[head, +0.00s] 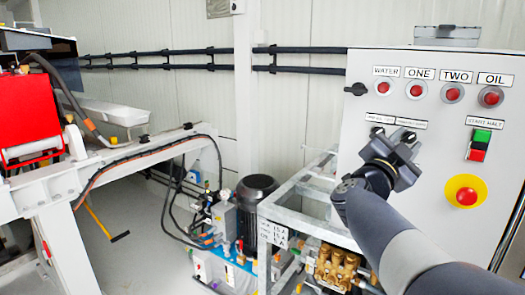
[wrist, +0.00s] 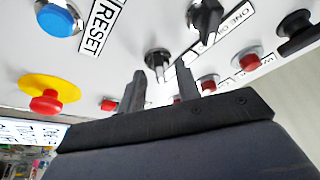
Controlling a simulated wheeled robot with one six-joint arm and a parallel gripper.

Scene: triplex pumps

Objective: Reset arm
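My gripper (head: 393,140) is in front of the grey control panel (head: 435,225), just below its row of labelled lamps. In the wrist view my gripper (wrist: 160,84) has its two fingers apart with nothing held between them. A blue button (wrist: 58,18) beside a RESET label (wrist: 101,25) is at the upper left. The blue button does not show in the head view.
A red emergency stop on a yellow disc (head: 466,195) and a green-and-red START/HALT switch (head: 479,145) are right of my gripper. Pump equipment with brass fittings (head: 335,268) stands below left. A black motor (head: 257,190) and a white frame (head: 60,190) are further left.

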